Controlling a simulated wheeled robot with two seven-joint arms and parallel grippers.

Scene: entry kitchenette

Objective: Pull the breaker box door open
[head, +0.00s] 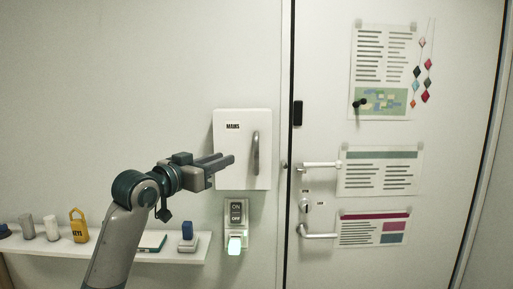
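The breaker box door (228,138) is a white panel labelled MAINS on the wall, and it looks closed. A grey vertical bar handle (255,153) stands on its right side. My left gripper (229,160) is in front of the door's left and middle part, fingers pointing right toward the handle. My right gripper is out of view.
Below the box is an ON/OFF switch (236,212) with a lit green lower part. A shelf (188,254) at lower left carries a yellow KEYS padlock (78,226) and small items. Right of the box is a door (320,85) with lever handles (321,165) and posters.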

